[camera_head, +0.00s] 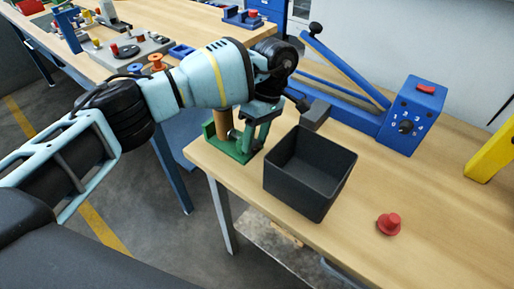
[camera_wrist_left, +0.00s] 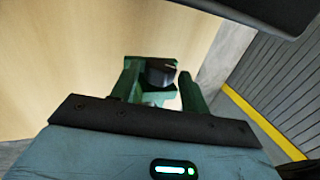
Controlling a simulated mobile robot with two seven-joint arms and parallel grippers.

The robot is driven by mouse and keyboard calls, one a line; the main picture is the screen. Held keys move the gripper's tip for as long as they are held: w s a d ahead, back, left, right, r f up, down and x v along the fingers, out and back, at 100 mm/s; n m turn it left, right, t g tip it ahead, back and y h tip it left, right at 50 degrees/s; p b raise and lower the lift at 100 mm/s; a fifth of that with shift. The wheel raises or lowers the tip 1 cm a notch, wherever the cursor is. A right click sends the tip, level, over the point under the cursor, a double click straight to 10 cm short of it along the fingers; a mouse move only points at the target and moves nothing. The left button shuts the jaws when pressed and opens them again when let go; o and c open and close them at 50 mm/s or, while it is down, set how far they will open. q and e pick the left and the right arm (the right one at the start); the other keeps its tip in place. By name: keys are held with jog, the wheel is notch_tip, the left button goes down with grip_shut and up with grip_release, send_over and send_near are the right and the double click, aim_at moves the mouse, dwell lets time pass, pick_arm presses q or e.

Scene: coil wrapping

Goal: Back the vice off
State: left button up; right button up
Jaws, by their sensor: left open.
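The green vice (camera_head: 232,151) stands at the near left corner of the wooden bench. A brown upright cylinder (camera_head: 222,123) shows at its left side. My left gripper (camera_head: 256,132) points down at the right side of the vice. It is open. In the left wrist view a dark grey rounded part (camera_wrist_left: 159,72) lies between green uprights, above the gripper's dark palm bar. I cannot tell whether the fingers touch it. My gripper and wrist hide part of the vice in the head view. My right gripper is not in view.
A black open bin (camera_head: 312,170) stands just right of the vice. A red knob-like piece (camera_head: 389,224) lies on the bench (camera_head: 440,215). Behind are a blue machine with a dial box (camera_head: 412,115) and a dark grey block (camera_head: 315,113). The bench's front right is mostly clear.

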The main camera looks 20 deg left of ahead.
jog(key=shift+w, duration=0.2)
pick_arm(q)
jog(key=c, duration=0.6)
jog(key=shift+s+a+r+t+h+p, duration=0.1)
jog(key=shift+s+r+t+h+p, duration=0.1)
jog(key=shift+t+p, duration=0.45)
jog(key=shift+s+a+r+t+h+p, duration=0.1)
jog(key=shift+t+h+p, duration=0.1)
jog(key=shift+t+p, duration=0.4)
jog(key=shift+f+t, duration=0.15)
jog(key=shift+t, duration=0.3)
jog(key=shift+d+f+h, duration=0.1)
jog(key=shift+h, duration=0.2)
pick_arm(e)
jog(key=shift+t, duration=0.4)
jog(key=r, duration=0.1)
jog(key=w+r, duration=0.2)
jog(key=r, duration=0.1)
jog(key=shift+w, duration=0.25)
